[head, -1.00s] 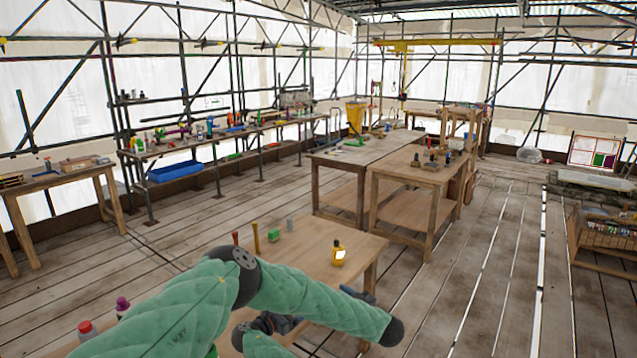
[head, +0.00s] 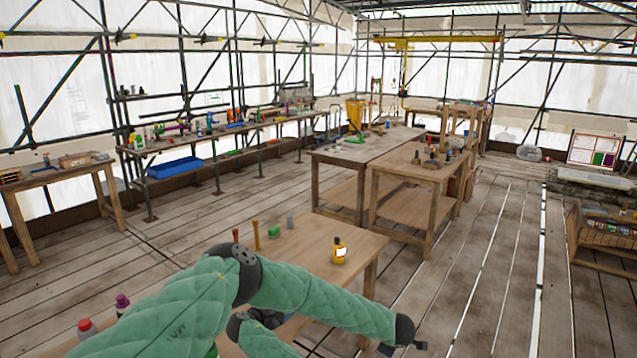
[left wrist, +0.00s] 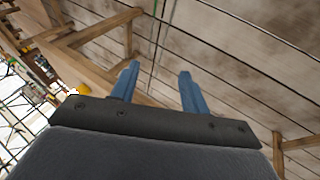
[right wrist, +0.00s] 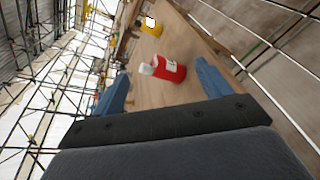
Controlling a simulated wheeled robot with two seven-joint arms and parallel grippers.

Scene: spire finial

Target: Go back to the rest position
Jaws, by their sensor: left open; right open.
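In the head view a green padded arm of mine (head: 300,292) bends across the front table, its dark end beyond the right table edge; a second green link shows below it. My left gripper (left wrist: 157,78) is open and empty in the left wrist view, with plank floor and a table edge beyond its blue fingers. My right gripper (right wrist: 162,68) is open in the right wrist view. A red bottle (right wrist: 171,68) with a white cap shows beyond and between its fingers, on a wooden top, and does not look gripped. The gripper fingers are hard to make out in the head view.
The front table (head: 310,245) bears a yellow container (head: 339,251), a green block (head: 274,232), a grey cylinder and upright sticks. A red-topped bottle (head: 87,330) and purple-topped bottle (head: 122,303) stand lower left. Plank floor (head: 470,270) is clear to the right.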

